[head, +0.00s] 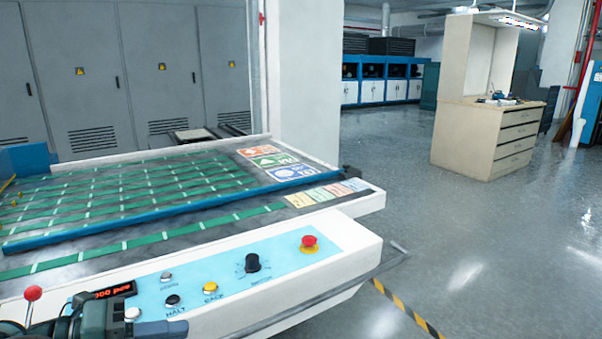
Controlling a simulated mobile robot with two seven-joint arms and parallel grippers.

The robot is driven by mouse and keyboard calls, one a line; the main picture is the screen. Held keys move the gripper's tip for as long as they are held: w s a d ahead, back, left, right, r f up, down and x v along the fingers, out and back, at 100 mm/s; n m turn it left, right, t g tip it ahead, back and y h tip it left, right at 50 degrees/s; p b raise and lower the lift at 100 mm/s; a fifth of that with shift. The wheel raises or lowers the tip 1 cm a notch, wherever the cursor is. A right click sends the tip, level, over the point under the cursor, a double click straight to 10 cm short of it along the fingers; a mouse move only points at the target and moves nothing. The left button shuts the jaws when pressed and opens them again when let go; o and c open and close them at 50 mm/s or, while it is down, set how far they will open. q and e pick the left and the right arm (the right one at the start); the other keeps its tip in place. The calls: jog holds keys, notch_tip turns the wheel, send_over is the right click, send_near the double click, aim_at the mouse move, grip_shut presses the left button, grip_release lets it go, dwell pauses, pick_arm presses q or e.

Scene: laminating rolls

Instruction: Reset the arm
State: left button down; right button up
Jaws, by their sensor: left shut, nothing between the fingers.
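My left gripper (172,329) shows at the bottom left, low in front of the machine's control panel (200,288). It is dark grey, shut and empty, and its lower part is cut off by the picture's edge. It overlaps the panel's lower left corner in the view; I cannot tell whether it touches. My right gripper is not in view.
A red-balled lever (33,293) stands left of my gripper. Green belts (150,238) cover the machine bed. Open floor (480,240) lies right, before a drawer cabinet (480,135).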

pick_arm(q)
jog(key=s+d+f+n+t+y+p, duration=0.1)
jog(key=s+f+n+y+p, duration=0.3)
jog(key=f+n, duration=0.5)
jog(key=s+d+f+n+t+y+p, duration=0.2)
jog(key=s+f+n+y+p, duration=0.3)
jog(key=n, duration=1.5)
notch_tip(320, 180, down, 4)
jog(key=shift+s+d+f+n+t+y, duration=0.35)
jog(key=shift+s+d+y, duration=0.35)
jog(key=shift+s, duration=0.45)
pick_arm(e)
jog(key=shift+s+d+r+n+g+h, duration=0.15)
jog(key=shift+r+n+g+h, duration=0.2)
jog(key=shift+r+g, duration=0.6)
pick_arm(q)
jog(key=shift+r, duration=0.15)
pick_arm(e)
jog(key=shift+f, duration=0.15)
